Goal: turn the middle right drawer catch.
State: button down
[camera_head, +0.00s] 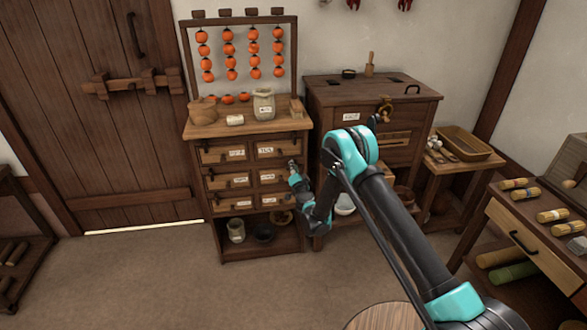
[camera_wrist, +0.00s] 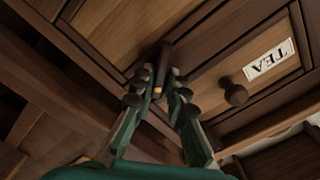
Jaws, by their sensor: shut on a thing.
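The catch lies across the dark frame strip between two drawer fronts. In the head view my gripper (camera_head: 293,165) is at the right edge of the small drawer cabinet (camera_head: 246,130), by the middle right drawer (camera_head: 268,177). My gripper hides the catch there.
A taller dark chest (camera_head: 368,95) stands close to the right of the cabinet. A side table (camera_head: 455,165) with a basket and a bench (camera_head: 530,235) with rolls are further right. A jar (camera_head: 264,104) stands on the cabinet top.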

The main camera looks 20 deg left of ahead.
jog(key=shift+s+r+m, duration=0.1)
jog(key=shift+r+m, duration=0.05)
jog(key=shift+m, duration=1.7)
jog(key=shift+r+m, duration=0.15)
jog(key=shift+m, duration=1.7)
jog(key=c, duration=1.5)
grip_release()
jog(key=shift+c, duration=0.2)
